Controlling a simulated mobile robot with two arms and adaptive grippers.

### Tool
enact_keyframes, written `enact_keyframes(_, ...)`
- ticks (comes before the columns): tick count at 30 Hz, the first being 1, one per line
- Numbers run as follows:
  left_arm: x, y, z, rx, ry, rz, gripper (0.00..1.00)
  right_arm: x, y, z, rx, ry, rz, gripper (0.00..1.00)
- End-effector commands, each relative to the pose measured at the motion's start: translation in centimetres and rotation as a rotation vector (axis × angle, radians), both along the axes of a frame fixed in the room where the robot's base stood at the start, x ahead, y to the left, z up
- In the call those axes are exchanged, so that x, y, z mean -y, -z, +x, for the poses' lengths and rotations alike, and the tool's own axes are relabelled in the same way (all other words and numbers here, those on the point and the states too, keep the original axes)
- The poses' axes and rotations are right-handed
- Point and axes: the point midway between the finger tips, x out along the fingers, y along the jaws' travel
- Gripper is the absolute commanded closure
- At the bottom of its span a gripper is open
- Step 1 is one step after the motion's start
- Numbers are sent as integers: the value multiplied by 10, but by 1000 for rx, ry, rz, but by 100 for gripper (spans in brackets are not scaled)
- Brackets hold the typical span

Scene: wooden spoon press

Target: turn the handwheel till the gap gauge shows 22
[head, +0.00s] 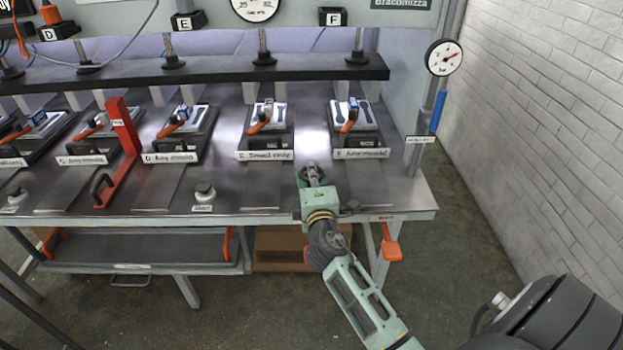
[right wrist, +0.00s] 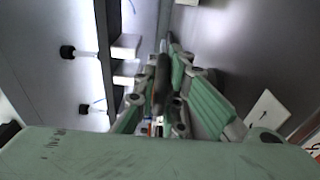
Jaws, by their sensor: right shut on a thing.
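My right gripper (head: 311,174) is above the front part of the steel table, between the moulds labelled E and F. In the right wrist view its green fingers are shut on a dark, rod-like piece (right wrist: 163,78). I cannot tell whether this piece belongs to the handwheel; no whole wheel is clear in either view. The gap gauge (head: 254,10) is a white dial at the top of the head view, cut off by the frame edge. Its lower numbers are small and its reading cannot be made out. My left gripper is not in view.
Several moulds with orange-handled clamps stand on the table, including mould E (head: 264,143) and mould F (head: 358,140). A black press beam (head: 200,75) runs above them. A brick wall stands right.

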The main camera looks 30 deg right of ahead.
Motion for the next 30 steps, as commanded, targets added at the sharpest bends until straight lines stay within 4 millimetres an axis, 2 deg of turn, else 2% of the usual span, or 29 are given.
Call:
enact_keyframes(1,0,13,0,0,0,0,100,-2,5,1,6,36,7,100)
enact_keyframes(3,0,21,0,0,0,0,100,-1,5,1,5,86,6,100)
enact_keyframes(12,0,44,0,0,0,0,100,0,3,1,3,234,1,100)
enact_keyframes(30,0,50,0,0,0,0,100,0,-1,0,2,283,-2,100)
